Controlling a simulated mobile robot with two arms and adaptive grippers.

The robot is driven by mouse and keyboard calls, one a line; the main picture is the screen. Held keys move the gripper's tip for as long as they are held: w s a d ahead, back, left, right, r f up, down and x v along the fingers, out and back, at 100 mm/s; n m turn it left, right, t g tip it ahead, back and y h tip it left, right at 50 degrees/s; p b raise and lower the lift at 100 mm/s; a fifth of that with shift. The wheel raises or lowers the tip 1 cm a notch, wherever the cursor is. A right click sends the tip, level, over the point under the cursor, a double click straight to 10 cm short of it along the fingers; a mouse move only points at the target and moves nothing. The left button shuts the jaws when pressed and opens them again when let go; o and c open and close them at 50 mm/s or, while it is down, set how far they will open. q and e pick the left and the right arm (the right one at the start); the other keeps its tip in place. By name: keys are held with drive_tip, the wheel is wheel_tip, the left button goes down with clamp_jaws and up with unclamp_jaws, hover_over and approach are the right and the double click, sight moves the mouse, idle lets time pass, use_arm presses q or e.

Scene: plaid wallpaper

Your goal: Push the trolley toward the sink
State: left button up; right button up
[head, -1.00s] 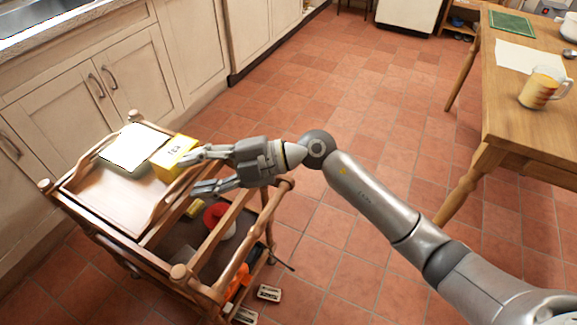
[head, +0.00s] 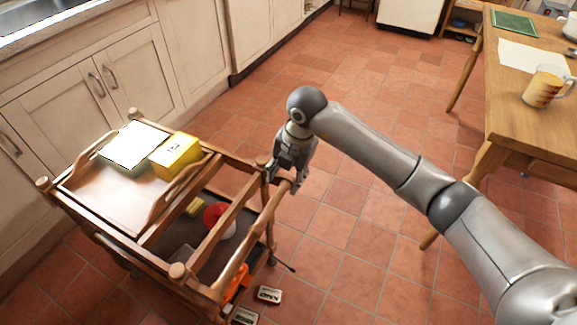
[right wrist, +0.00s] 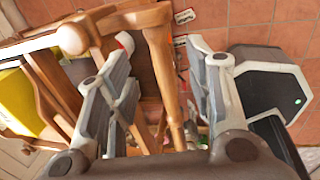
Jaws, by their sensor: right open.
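The wooden trolley (head: 112,200) stands at the lower left of the head view, close to the cabinets. The sink (head: 40,12) shows partly at the top left, set in the counter. My right gripper (head: 285,184) is open, pointing down at the trolley's near right corner, by the end rail. In the right wrist view its fingers (right wrist: 160,45) are spread, and a wooden part of the trolley (right wrist: 166,85) shows between them. I cannot tell whether they touch it. My left gripper is not in view.
A yellow box (head: 176,156) and a pale book-like item (head: 133,146) lie on the trolley top; a red-topped item (head: 216,215) is on its lower shelf. Small items (head: 268,294) lie on the floor beside it. A wooden table (head: 520,125) stands right. Tiled floor between is clear.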

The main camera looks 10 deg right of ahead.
sight(282, 189)
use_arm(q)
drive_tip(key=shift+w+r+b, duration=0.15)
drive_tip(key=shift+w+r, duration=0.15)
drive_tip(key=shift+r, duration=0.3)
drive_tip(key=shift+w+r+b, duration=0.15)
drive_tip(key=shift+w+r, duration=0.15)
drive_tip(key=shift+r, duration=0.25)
use_arm(e)
drive_tip(key=f, duration=0.4)
drive_tip(key=a+f, duration=0.1)
drive_tip(key=shift+w+f, duration=0.35)
drive_tip(key=shift+f, duration=0.05)
clamp_jaws()
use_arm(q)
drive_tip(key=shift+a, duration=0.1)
